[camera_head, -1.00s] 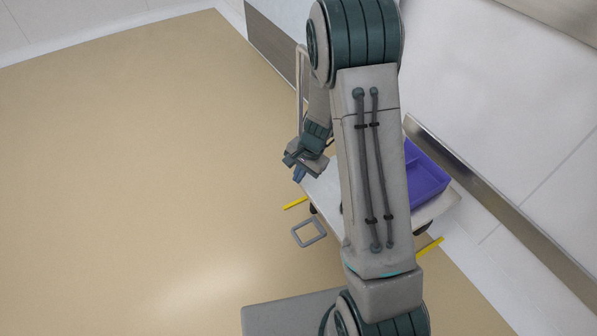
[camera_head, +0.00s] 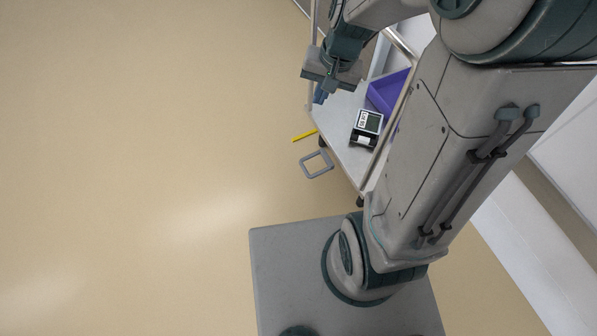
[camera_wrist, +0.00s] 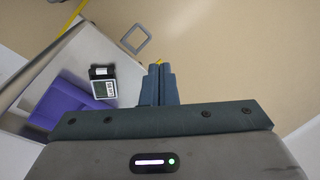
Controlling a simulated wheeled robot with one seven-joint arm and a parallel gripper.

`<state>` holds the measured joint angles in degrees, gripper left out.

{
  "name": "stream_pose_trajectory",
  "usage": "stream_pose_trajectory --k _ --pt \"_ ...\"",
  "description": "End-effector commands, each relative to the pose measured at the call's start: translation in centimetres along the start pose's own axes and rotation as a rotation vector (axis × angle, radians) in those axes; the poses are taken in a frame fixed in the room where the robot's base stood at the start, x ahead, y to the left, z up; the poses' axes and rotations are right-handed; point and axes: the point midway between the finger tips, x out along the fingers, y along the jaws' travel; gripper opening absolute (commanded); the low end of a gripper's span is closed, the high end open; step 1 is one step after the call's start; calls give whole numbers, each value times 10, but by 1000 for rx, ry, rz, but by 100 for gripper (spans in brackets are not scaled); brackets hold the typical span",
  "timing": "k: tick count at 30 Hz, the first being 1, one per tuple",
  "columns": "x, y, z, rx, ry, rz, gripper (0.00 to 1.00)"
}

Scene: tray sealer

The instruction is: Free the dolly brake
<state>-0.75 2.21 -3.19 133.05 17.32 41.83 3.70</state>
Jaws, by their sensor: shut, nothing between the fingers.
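The dolly is a white-topped cart (camera_head: 345,146) with upright rails, in the upper middle of the head view. A grey square loop (camera_head: 316,164) sticks out low from its near left side, over the floor; it may be the brake pedal. The loop also shows at the top of the wrist view (camera_wrist: 131,39). My gripper (camera_head: 320,97) is shut and empty, above the cart's left edge and apart from the loop. In the wrist view its fingertips (camera_wrist: 158,68) point towards the floor just right of the cart edge. The brake mechanism itself is hidden.
A purple bin (camera_head: 386,92) and a small black device with a screen and label (camera_head: 367,125) stand on the cart top. Yellow floor tape (camera_head: 304,136) lies beside the cart. A white wall is at the right. The tan floor at the left is clear.

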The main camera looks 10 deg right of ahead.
Motion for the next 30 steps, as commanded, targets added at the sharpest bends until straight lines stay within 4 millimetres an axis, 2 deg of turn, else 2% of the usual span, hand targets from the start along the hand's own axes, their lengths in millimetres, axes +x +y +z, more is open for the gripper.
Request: stream_pose_trajectory --k 1,6,12,18,30 --pt "-15 4 12 -50 17 13 0" --pt "-48 23 51 -200 48 82 0" --pt "-68 42 80 -310 74 155 0" --pt "-74 48 91 -346 82 186 0" --pt "-74 48 91 -346 81 187 0"
